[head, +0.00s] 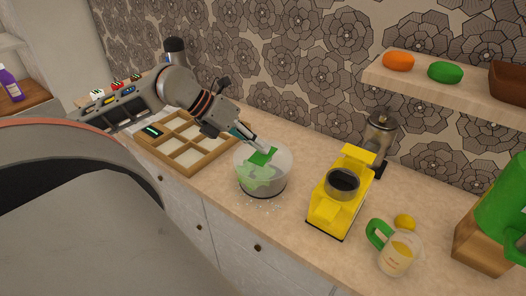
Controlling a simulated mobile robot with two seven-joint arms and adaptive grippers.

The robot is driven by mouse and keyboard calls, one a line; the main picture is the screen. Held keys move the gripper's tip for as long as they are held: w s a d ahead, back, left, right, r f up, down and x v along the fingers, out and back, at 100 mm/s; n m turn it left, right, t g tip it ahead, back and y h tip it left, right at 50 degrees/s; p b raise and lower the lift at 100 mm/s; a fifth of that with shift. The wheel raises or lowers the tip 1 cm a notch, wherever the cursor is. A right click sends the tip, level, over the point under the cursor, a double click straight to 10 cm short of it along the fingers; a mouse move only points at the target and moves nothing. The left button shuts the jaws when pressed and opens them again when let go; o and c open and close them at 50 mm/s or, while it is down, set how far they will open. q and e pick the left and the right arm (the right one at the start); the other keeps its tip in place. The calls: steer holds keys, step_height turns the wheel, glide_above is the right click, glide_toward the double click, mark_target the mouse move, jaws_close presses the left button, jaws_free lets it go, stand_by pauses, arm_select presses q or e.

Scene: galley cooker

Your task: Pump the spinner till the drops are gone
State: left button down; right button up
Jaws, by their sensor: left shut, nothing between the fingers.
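The salad spinner (263,186) stands on the counter near the middle of the head view. It is a clear, rounded container with green leaves showing inside and a green piece (262,156) on its top. My left gripper (262,147) reaches down from the upper left. It is shut, with its fingertips at the green piece. I cannot tell whether they touch it. Pale drops (262,204) dot the counter in front of the spinner. My right gripper is not in view.
A wooden divided tray (183,172) lies left of the spinner.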

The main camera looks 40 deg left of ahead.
mark_target(260, 154)
arm_select(q)
steer(key=shift+s+f, duration=0.1)
steer(key=shift+f, duration=0.1)
steer(key=shift+r+p, duration=0.5)
steer(key=shift+r, duration=0.15)
steer(key=shift+r+p, duration=0.3)
steer(key=shift+r, duration=0.25)
steer(key=shift+r+p, duration=1.7)
steer(key=shift+r, duration=0.85)
